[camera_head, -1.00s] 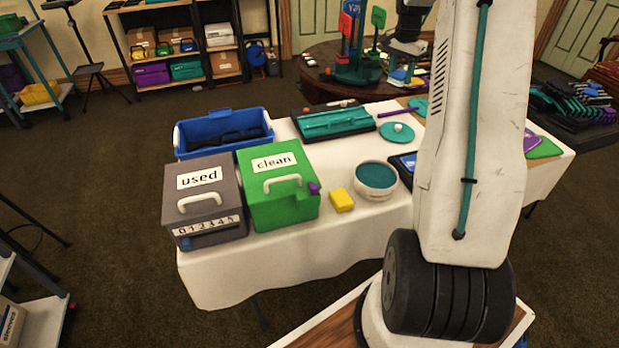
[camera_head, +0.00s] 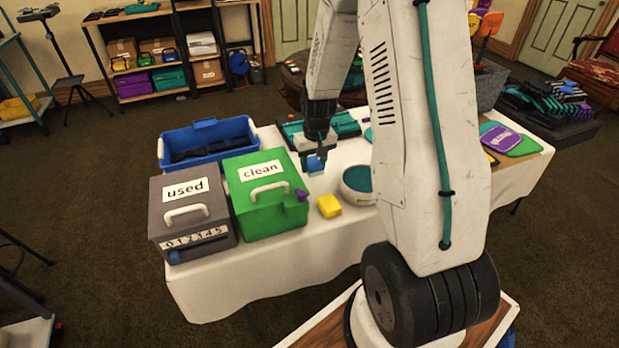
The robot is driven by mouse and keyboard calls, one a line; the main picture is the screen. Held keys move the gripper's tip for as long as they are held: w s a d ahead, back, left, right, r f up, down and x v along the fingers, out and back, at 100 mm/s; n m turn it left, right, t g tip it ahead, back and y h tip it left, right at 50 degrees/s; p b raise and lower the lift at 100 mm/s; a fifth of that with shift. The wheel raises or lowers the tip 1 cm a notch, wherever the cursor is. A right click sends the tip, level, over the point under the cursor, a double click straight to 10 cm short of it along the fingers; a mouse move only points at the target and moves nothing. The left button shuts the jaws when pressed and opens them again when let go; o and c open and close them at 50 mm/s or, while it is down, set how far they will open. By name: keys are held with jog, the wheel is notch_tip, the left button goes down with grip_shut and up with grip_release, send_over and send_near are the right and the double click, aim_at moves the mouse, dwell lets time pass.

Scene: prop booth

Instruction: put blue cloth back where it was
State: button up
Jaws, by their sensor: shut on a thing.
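My gripper (camera_head: 317,161) is over the white table, behind and to the right of the green box. It is shut on the small light-blue cloth (camera_head: 316,167), which hangs just below the fingers, partly hidden by them. The cloth appears to be above the tabletop; its exact height is hard to tell. The green box (camera_head: 277,205) has a label reading "clean", a white handle and a purple knob. To its left stands the grey box (camera_head: 200,215) labelled "used", with a row of digits on its front. Both lids look closed.
A yellow sponge-like block (camera_head: 329,206) and a white bowl with teal contents (camera_head: 357,188) stand right of the green box. A blue crate (camera_head: 207,137) with dark contents is behind the boxes. A teal case (camera_head: 345,124) lies behind my gripper. My arm hides the table's middle right.

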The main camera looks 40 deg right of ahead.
aim_at(313, 182)
jog(key=shift+f, duration=2.35)
jog(key=shift+f, duration=0.15)
jog(key=o, duration=1.1)
jog(key=r, duration=0.8)
jog(key=s+r, duration=0.1)
jog(key=r, duration=0.3)
jog(key=shift+r, duration=0.1)
jog(key=s+a+r+n, duration=0.1)
jog(key=s+a+r, duration=0.45)
jog(key=r, duration=0.45)
jog(key=s+a+r+n, duration=0.1)
jog(key=s+a+r, duration=0.4)
jog(key=s, duration=0.5)
jog(key=s+a+r+n, duration=0.1)
jog(key=s+a+r, duration=0.4)
jog(key=s, duration=0.5)
jog(key=a, duration=0.2)
jog(key=shift+s+a+r, duration=0.25)
jog(key=shift+a, duration=0.05)
